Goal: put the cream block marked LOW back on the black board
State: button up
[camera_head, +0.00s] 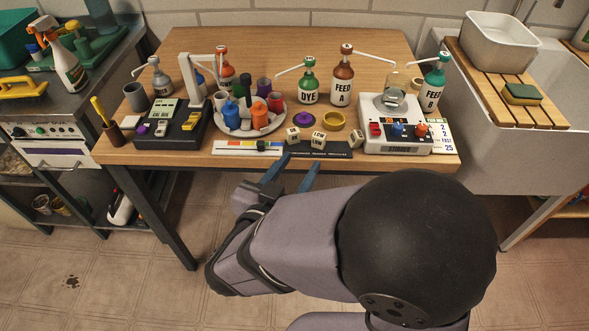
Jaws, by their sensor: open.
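The black board (338,152) lies near the front edge of the wooden table. A cream block that appears marked LOW (318,139) sits turned at an angle at the middle of the board's back edge. I cannot tell whether it rests on the board or against it. Other cream blocks are at its left (293,135) and right (356,138), their lettering too small to read surely. My gripper (300,162) has two blue fingers spread apart, empty, at the table's front edge, just in front of the board and short of the LOW block.
A yellow ring (333,121) and a purple disc (303,119) lie behind the blocks. A white device (395,135) stands right, a dark device with levers (175,125) left. A colour strip with a slider (235,147) lies left of the board. A plate of small bottles (280,125) stands behind.

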jog(key=shift+s+a+r, duration=0.15)
jog(key=shift+s+a, duration=0.1)
jog(key=shift+s, duration=0.4)
jog(key=w+d+f+m+g+b, duration=0.25)
jog(key=d+f+m+b, duration=0.45)
jog(key=f, duration=0.4)
jog(key=w+d+f+m+g+b, duration=0.2)
jog(key=w+d+f+m+b, duration=0.15)
jog(key=f+m+b, duration=0.55)
jog(key=s+a+r+n+g+y+p, duration=0.1)
jog(key=a+r+n+g+y+p, duration=0.25)
jog(key=n+y+p, duration=0.5)
jog(key=s+d+r+n+g+h+p, duration=0.2)
jog(key=s+d+n+g+p, duration=0.3)
jog(key=s, duration=0.3)
jog(key=s+d+r+n+g+h+p, duration=0.1)
jog(key=s+d+n+g+p, duration=0.1)
jog(key=s+d+n+p, duration=0.4)
notch_tip(320, 180, up, 16)
jog(key=s+a+p, duration=0.1)
jog(key=p, duration=1.2)
jog(key=shift+s+a+n+p, duration=0.3)
jog(key=shift+a+n, duration=0.05)
